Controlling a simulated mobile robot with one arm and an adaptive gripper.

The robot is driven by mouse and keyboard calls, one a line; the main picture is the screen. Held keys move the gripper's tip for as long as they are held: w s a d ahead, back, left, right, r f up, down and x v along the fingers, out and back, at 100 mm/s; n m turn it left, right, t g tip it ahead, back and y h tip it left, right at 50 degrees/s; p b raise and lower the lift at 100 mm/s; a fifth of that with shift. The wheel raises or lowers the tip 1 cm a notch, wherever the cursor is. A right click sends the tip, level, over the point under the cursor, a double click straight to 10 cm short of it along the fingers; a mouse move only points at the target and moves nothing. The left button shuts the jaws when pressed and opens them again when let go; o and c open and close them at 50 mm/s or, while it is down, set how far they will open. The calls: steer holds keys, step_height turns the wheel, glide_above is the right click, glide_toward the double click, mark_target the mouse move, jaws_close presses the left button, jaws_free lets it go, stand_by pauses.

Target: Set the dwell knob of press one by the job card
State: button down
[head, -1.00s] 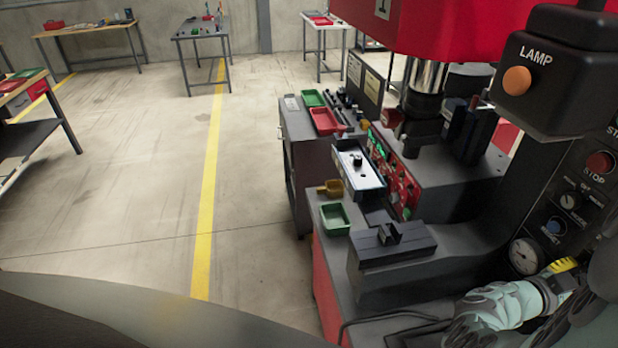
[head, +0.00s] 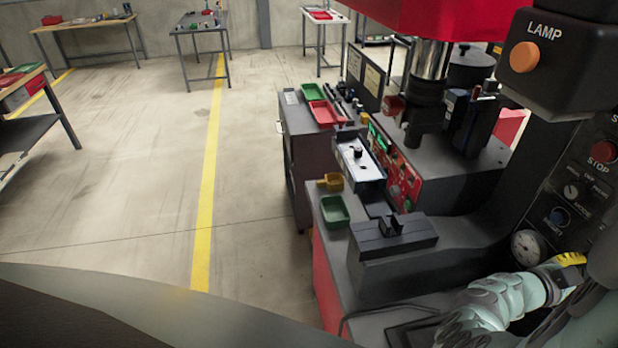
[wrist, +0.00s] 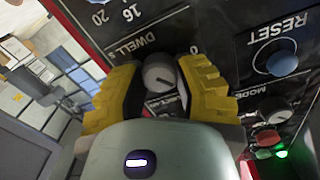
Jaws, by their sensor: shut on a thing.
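The dwell knob (wrist: 160,74) is a small round grey knob on the dark panel (wrist: 212,30). The word DWELL and a scale with numbers such as 20, 16 and 0 stand by it. My gripper (wrist: 163,72) has its yellow ribbed fingers on either side of the knob and is shut on it. I cannot surely read where the knob points. In the head view a yellow fingertip of my gripper (head: 570,259) shows by the panel at the lower right; the knob is hidden there. Pale papers (head: 373,82) on a board behind the press are too small to read.
A blue RESET button (wrist: 281,63), a MODE knob (wrist: 274,117) and a lit green lamp (wrist: 281,154) are close to my right finger. A pressure gauge (head: 528,247) and the black LAMP box (head: 566,50) stand nearby. The floor left of the press is open.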

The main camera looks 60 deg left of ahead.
steer(key=shift+d+m+b, duration=0.15)
steer(key=shift+m+b, duration=3.35)
steer(key=shift+m, duration=0.1)
steer(key=c, duration=0.6)
jaws_free()
steer(key=shift+s+a, duration=0.2)
steer(key=shift+a, duration=0.05)
steer(key=v, duration=1.1)
steer(key=shift+s, duration=0.25)
